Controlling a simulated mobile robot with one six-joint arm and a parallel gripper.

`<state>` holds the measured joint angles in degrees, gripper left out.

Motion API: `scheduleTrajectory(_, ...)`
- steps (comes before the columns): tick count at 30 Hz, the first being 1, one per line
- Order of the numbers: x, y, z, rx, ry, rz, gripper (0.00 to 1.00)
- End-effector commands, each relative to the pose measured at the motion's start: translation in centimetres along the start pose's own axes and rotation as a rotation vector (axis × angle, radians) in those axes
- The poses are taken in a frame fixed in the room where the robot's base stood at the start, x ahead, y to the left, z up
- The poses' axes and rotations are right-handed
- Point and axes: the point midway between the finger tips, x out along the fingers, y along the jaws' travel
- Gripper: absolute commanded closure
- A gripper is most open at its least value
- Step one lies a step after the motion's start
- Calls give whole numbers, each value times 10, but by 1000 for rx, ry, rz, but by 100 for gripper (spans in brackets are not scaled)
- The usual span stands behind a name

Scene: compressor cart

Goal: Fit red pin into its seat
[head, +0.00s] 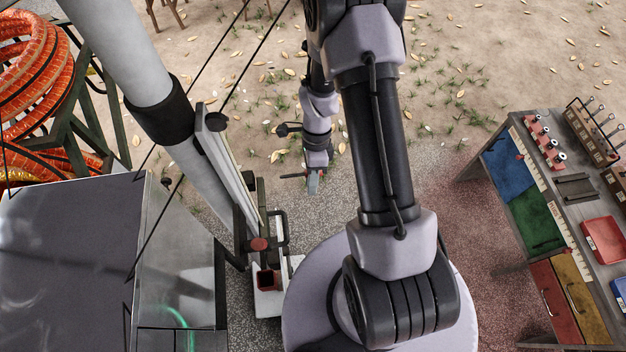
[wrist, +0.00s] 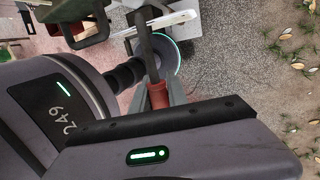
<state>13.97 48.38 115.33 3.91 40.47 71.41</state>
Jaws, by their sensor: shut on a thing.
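My gripper (head: 314,182) hangs over the gravel, right of the cart's mast and hitch parts. In the wrist view my gripper (wrist: 160,97) is shut on the red pin (wrist: 157,94), on its red end. The pin's long dark shank points up in that picture, away from the jaws. In the head view the pin (head: 292,176) is a small dark bar sticking out left of the jaws. A red square socket (head: 267,280) sits on a white base by the cart, with a red knob (head: 259,244) above it. I cannot tell which is the pin's seat.
The grey cart box (head: 70,250) and slanted pole (head: 120,50) stand left, with an orange hose coil (head: 35,75) behind. A workbench (head: 568,225) with bins and tools stands right. Gravel between is free.

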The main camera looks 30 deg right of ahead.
Motion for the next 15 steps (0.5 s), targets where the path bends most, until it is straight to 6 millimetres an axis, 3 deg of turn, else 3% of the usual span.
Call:
scheduleTrajectory(9, 5, 0, 38, 0, 0, -1, 100)
scheduleTrajectory(15, 6, 0, 50, 1, 0, 0, 100)
